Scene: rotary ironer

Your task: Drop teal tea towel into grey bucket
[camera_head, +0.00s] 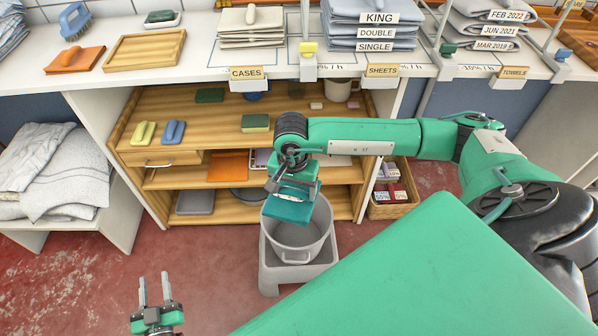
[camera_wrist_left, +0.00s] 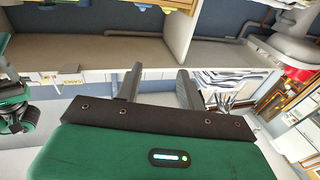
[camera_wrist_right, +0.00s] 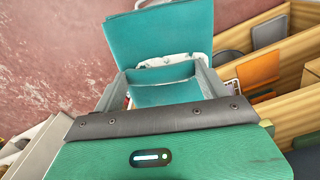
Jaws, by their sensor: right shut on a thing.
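The teal tea towel (camera_head: 288,208) is folded and hangs from my right gripper (camera_head: 294,190) in the head view. The right wrist view shows the towel (camera_wrist_right: 160,40) between the two fingers of the right gripper (camera_wrist_right: 165,80), which is shut on it. The grey bucket (camera_head: 293,254) stands below on a grey stand, and the towel is above its opening toward the back rim. The bucket's far rim is partly hidden by the towel. My left gripper (camera_head: 155,290) is open and empty at the lower left; its spread fingers show in the left wrist view (camera_wrist_left: 157,85).
A wooden shelf unit (camera_head: 180,180) with sponges, brushes and trays stands behind the bucket. A wicker basket (camera_head: 393,205) with small boxes is to its right. Folded linen (camera_head: 45,170) lies on a left shelf. The red floor left of the bucket is clear.

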